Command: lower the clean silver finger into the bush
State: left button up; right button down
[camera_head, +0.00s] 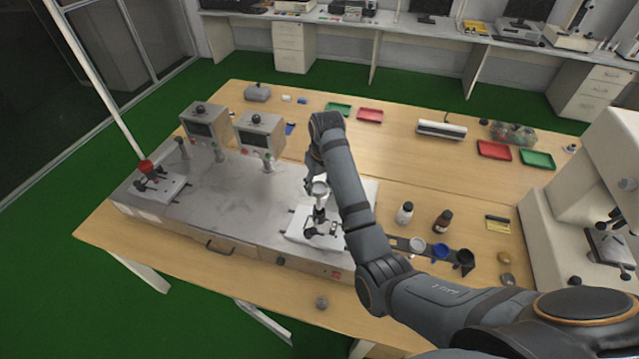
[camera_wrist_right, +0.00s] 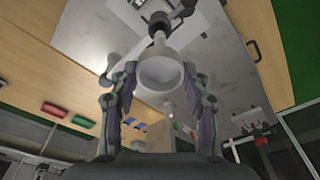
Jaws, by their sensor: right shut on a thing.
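My right gripper (camera_head: 318,190) comes down over the right-hand station of the grey test bench. In the right wrist view, the two fingers of my right gripper (camera_wrist_right: 160,78) are closed around a pale silver finger with a round, cup-like end (camera_wrist_right: 160,72). The silver finger (camera_head: 319,188) also shows in the head view, roughly upright above a white base plate (camera_head: 296,232). A dark fixture (camera_wrist_right: 158,22) lies beyond it on the plate. I cannot make out the bush, or whether the silver finger touches it. My left gripper is not in view.
Two grey control boxes (camera_head: 260,134) stand at the back of the bench. A second station (camera_head: 165,188) is at left. Right of my arm are a rack of cups (camera_head: 417,246), a white bottle (camera_head: 405,212) and a brown bottle (camera_head: 443,220). A white machine (camera_head: 560,200) stands at far right.

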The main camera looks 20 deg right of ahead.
aim_at(320, 203)
jog(key=shift+f, duration=0.1)
jog(key=shift+f, duration=1.95)
jog(key=shift+f+b, duration=0.3)
jog(key=shift+f, duration=1.4)
jog(key=shift+f, duration=0.1)
jog(key=shift+f, duration=0.55)
